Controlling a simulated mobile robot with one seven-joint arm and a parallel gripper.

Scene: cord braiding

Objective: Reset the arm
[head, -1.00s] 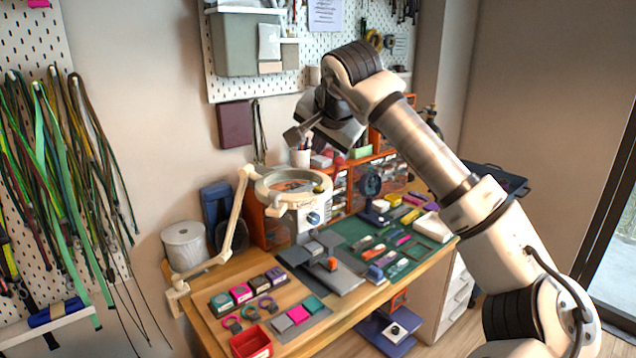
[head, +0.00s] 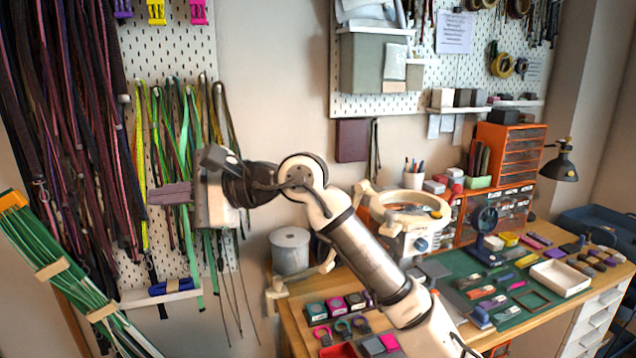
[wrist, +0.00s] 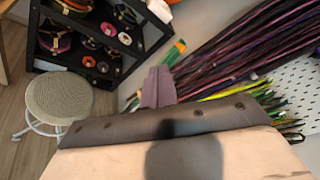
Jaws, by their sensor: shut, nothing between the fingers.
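My gripper (head: 170,194) is at the left end of my raised arm in the head view, in front of the hanging green and yellow cords (head: 185,130). Its fingers are together and nothing shows between them. In the wrist view my gripper (wrist: 158,85) shows as a purple-grey finger shape past the dark edge of my wrist. The dark and purple cords (wrist: 245,45) lie beyond it to the right. I cannot tell whether the gripper touches any cord.
The workbench (head: 290,325) at the lower right holds a green mat (head: 470,295), a magnifier lamp (head: 410,210) and a paper roll (head: 290,250). A bundle of green cords (head: 60,270) stands at lower left. The wrist view shows a stool (wrist: 58,100) and dark shelves (wrist: 100,40).

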